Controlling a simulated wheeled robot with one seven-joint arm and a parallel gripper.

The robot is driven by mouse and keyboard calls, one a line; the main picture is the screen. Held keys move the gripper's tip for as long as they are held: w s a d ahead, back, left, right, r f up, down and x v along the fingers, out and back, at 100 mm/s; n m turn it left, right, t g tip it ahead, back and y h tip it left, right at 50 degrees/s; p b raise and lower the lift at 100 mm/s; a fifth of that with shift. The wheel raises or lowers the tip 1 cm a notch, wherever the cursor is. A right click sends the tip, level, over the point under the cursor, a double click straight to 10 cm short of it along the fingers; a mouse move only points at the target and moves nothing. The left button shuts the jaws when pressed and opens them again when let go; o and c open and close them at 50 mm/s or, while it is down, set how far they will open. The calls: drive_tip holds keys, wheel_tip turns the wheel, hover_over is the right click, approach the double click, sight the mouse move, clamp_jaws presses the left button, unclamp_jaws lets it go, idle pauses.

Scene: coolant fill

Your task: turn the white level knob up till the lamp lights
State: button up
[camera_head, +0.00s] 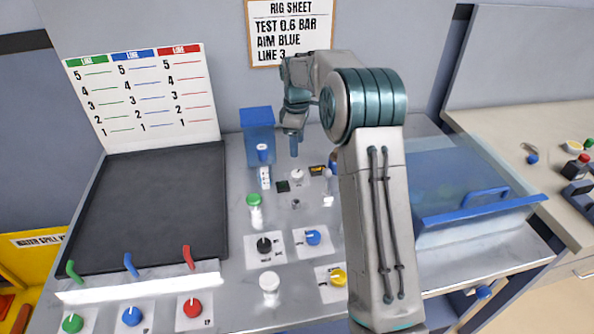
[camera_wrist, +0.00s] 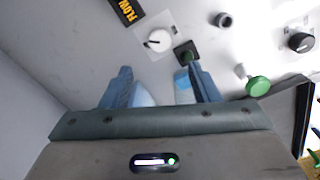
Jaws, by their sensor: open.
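The white level knob (camera_head: 297,175) is a small round white dial with a dark pointer mark on the grey bench top. It also shows in the wrist view (camera_wrist: 158,41), ahead of the fingertips. A small dark green square (camera_head: 283,187) is next to it, also in the wrist view (camera_wrist: 187,52); it looks dark, and I cannot tell whether it is the lamp. My gripper (camera_head: 293,142) is above the back of the bench, behind the knob in the head view. In the wrist view my gripper (camera_wrist: 160,78) has its blue fingers apart, not touching the knob.
A clear blue-edged bin (camera_head: 480,210) stands right.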

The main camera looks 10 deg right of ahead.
sight(297, 173)
wheel_tip(297, 173, down, 11)
drive_tip(key=shift+f+p, duration=0.2)
drive_tip(key=shift+p, duration=0.55)
drive_tip(key=c, duration=1)
